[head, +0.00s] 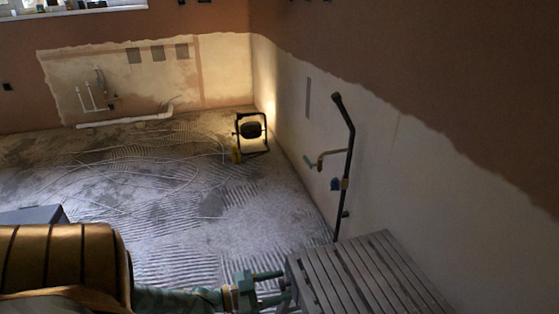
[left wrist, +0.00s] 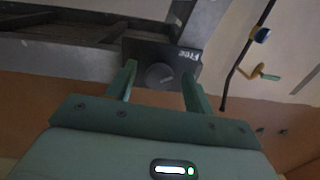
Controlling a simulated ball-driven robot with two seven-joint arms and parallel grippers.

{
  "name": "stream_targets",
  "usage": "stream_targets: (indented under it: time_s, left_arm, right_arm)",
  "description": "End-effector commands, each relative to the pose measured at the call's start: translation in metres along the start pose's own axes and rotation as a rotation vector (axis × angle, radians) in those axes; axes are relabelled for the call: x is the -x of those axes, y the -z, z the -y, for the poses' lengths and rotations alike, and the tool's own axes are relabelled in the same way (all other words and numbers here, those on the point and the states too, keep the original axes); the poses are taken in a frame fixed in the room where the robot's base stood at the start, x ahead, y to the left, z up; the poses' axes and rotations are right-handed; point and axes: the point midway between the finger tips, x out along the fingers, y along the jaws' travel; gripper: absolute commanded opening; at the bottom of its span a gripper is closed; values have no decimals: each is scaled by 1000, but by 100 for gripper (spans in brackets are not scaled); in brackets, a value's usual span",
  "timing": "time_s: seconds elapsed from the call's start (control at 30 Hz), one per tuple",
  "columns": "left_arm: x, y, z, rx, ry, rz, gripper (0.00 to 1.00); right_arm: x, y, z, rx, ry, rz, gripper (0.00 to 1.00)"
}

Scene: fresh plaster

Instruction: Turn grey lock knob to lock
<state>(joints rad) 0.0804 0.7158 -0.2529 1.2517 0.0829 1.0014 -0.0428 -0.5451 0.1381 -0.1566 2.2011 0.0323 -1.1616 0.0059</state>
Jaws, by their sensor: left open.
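The grey lock knob (left wrist: 159,76) is a round knob on a dark plate (left wrist: 140,50), seen in the left wrist view. The plate carries the word "Free" at its upper right; small marks on the knob are too faint to read. My left gripper (head: 283,286) is open at the near left side of the slatted bench (head: 350,270). In the left wrist view its green fingers stand on either side of the knob, with gaps visible. I cannot tell how far the knob lies between the fingers. The head view does not show the knob clearly. My right gripper is out of view.
A black pipe (head: 348,150) with a brass-coloured branch stands against the right wall behind the bench. A work lamp (head: 251,130) stands on the floor near the far corner. The ridged floor (head: 170,190) between is mostly clear. A white pipe (head: 125,120) runs along the far wall.

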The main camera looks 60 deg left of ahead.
Motion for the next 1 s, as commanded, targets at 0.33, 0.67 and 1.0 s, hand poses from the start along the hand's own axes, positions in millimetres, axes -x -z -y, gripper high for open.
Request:
stream_targets:
  time_s: [0.33, 0.67, 1.0]
  left_arm:
    - [-2, 0, 0, 0, 0, 0, 38]
    - [-2, 0, 0, -5, 0, 0, 7]
    - [-2, 1, 0, -138, 2, 0, 8]
  right_arm:
    - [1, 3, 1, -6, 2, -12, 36]
    - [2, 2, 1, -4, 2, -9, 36]
    - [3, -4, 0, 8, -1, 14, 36]
